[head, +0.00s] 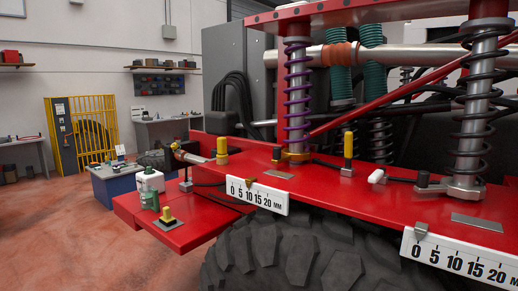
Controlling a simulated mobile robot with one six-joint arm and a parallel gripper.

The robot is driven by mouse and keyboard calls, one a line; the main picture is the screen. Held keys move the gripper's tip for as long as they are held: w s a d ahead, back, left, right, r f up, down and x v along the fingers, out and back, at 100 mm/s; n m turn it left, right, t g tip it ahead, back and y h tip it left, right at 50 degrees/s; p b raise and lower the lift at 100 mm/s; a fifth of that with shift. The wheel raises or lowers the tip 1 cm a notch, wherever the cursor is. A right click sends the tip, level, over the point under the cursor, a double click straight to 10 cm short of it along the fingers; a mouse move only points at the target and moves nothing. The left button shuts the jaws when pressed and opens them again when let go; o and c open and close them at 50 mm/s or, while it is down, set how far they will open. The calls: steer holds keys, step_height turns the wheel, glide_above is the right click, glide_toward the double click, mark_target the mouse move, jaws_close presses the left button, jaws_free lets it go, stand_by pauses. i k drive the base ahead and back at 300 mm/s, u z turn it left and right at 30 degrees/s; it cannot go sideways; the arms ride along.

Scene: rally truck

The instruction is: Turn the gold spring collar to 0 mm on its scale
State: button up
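The gold spring collar (296,156) sits low on the shock absorber with the purple spring (297,90), just above the red deck. It is small in this view. A white scale plate (258,197) marked 0, 5, 10, 15, 20 mm is on the deck's front edge below it. A small gold pointer (250,181) stands at the plate's top edge, at about the 10 mark. My gripper is not in view.
A second shock with a dark spring (478,115) stands right, with another scale plate (462,258) and grey pointer (421,228) near 0. Yellow-topped posts (348,147) (222,147) rise from the deck (325,184). A large tyre (300,250) is below. Floor at left is open.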

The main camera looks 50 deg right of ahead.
mark_target(280, 156)
steer(key=u, duration=0.2)
steer(key=i, duration=1.05)
